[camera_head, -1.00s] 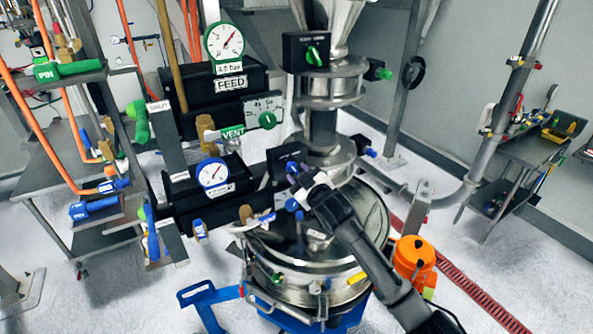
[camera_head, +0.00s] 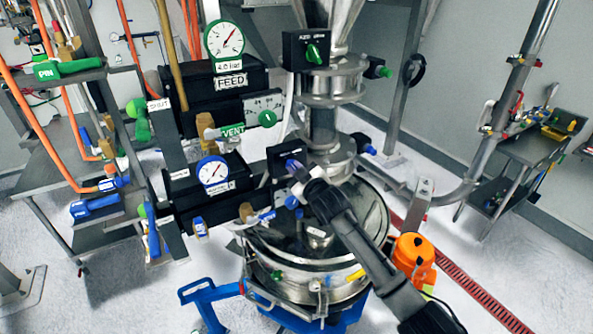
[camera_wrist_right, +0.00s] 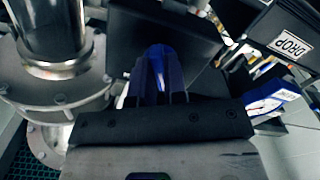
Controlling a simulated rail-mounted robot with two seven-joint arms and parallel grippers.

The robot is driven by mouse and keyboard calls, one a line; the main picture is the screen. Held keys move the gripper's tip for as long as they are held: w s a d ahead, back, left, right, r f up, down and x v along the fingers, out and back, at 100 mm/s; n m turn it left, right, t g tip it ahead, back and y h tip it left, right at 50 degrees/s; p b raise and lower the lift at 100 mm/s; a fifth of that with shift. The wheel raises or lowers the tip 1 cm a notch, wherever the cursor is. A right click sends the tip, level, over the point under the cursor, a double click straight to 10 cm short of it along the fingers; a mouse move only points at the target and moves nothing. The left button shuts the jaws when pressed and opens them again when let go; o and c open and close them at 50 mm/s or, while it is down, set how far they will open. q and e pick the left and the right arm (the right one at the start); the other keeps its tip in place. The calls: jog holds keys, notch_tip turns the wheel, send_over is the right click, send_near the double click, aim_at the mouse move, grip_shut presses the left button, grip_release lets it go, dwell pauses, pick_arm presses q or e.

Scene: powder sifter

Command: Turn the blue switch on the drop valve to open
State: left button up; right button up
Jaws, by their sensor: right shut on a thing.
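My right gripper (camera_head: 296,168) is at the front of this box. In the right wrist view the blue switch (camera_wrist_right: 157,62) stands upright between the fingers of my right gripper (camera_wrist_right: 158,88), which are shut on it. The black box (camera_wrist_right: 160,32) fills the space behind it. A white DROP label (camera_wrist_right: 291,44) is at the upper right of that view. The fingers partly hide the switch. My left gripper is not in view.
A steel sifter vessel (camera_head: 300,262) stands below my right arm. The FEED gauge box (camera_head: 228,82) and a blue-rimmed gauge (camera_head: 213,173) are to the left. An orange container (camera_head: 413,256) is at the right. Steel pipework (camera_wrist_right: 52,38) is close on the left in the wrist view.

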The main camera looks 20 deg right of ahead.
grip_shut()
